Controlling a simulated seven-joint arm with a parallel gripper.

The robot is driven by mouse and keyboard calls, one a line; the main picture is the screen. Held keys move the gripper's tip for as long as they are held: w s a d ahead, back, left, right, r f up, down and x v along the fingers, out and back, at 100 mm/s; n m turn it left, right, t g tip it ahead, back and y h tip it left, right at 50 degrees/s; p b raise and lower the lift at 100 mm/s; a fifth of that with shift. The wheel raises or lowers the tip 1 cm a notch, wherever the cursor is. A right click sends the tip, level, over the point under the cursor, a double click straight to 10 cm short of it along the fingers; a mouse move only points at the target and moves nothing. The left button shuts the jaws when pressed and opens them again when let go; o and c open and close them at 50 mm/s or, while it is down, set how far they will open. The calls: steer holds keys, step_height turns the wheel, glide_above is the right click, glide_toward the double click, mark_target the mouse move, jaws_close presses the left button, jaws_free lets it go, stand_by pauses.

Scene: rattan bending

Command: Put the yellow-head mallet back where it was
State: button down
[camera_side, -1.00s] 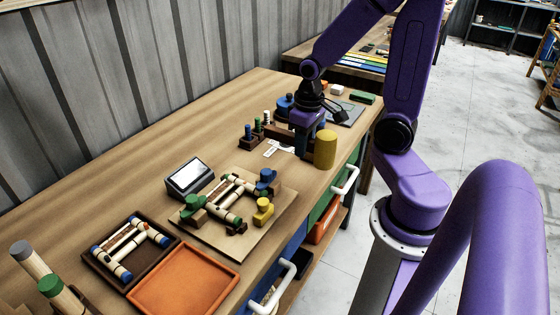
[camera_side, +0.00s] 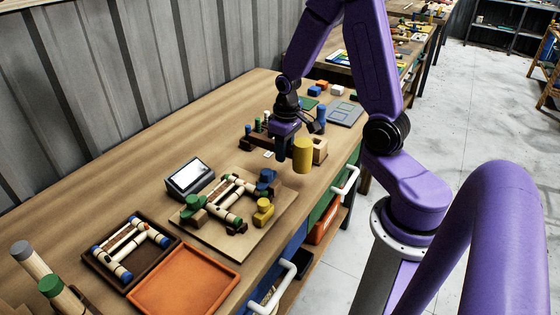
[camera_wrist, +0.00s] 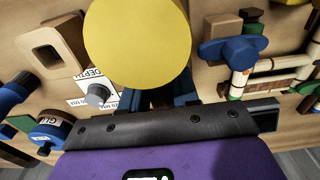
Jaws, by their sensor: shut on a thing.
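The yellow-head mallet (camera_side: 302,155) is in my gripper (camera_side: 284,148), its yellow cylindrical head sticking out on the right of the fingers in the side view. In the wrist view the yellow head (camera_wrist: 138,42) fills the top middle, and blue fingers show just below it. The mallet's handle is mostly hidden. It appears held above the bench. A light wooden block (camera_side: 320,150) stands just right of the head in the side view. A light block with a square opening (camera_wrist: 50,57) shows at upper left in the wrist view.
A peg rack (camera_side: 250,141) stands behind my gripper. A blue-topped tool (camera_side: 321,115) and a grey mat (camera_side: 345,112) lie beyond. Nearer are a display (camera_side: 190,177), a board with a rattan frame (camera_side: 262,238), a dark tray (camera_side: 118,282) and an orange tray (camera_side: 185,283).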

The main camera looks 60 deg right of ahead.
steer(key=shift+w+d+f, duration=0.25)
steer(key=shift+w+f, duration=0.65)
steer(key=shift+f, duration=1.65)
steer(key=shift+f, duration=0.1)
steer(key=c, duration=0.8)
jaws_free()
steer(key=shift+c, duration=0.2)
